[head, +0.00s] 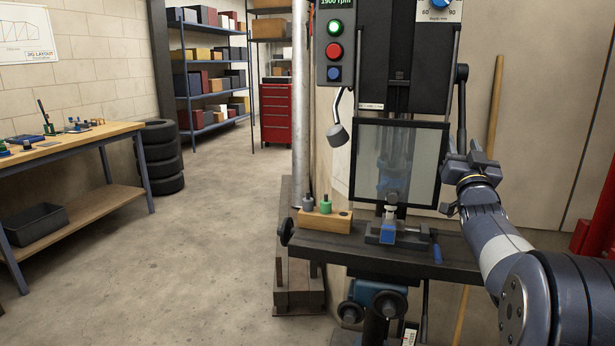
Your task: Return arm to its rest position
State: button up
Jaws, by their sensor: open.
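My arm comes in from the right edge of the head view. My gripper (466,160) is at its end, in front of the right side of the drill press, close by the clear guard (398,160) and the lever on that side. The jaws are open, and I see nothing between them. The drill press head (402,60) stands above the guard. A vise (397,231) sits on the press table (368,259) with a small blue piece (387,234) at it. Whether my gripper touches the press or its lever I cannot tell.
A wooden block (325,221) with a green-topped tool stands on the press table's left. A control box (334,52) has green, red and blue buttons. A workbench (68,142), stacked tyres (160,158) and a red cabinet (282,112) stand left. The floor between is clear.

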jog(key=s+a+r+g+p, duration=0.2)
jog(key=s+r+g+p, duration=0.3)
jog(key=p, duration=1.5)
jog(key=shift+s+r+m+y, duration=0.3)
jog(key=shift+s+r, duration=0.85)
jog(key=shift+s, duration=0.5)
